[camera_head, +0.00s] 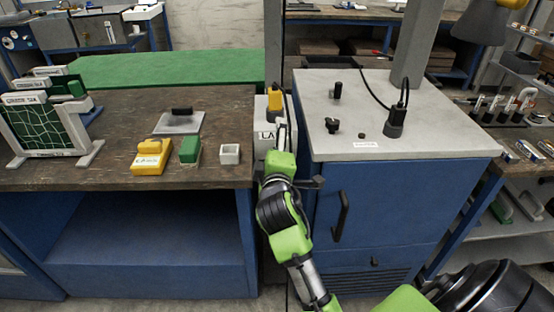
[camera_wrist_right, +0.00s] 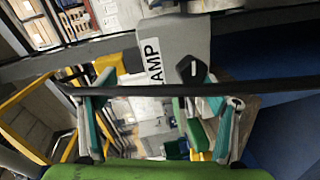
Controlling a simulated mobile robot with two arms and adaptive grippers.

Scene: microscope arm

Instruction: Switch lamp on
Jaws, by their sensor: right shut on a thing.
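A grey box (camera_head: 263,140) with a label reading "LA…" stands in the gap between the workbench and the grey-topped cabinet. In the right wrist view the label reads "…AMP" on the lamp box (camera_wrist_right: 175,38), with a black switch (camera_wrist_right: 193,69) beside it. A lamp-like hood (camera_head: 482,22) hangs at the upper right. My left gripper is out of view.
The cabinet top (camera_head: 440,143) carries black knobs and a cabled plug (camera_head: 396,120). A yellow plug-like part (camera_head: 275,101) sits at the lamp box.

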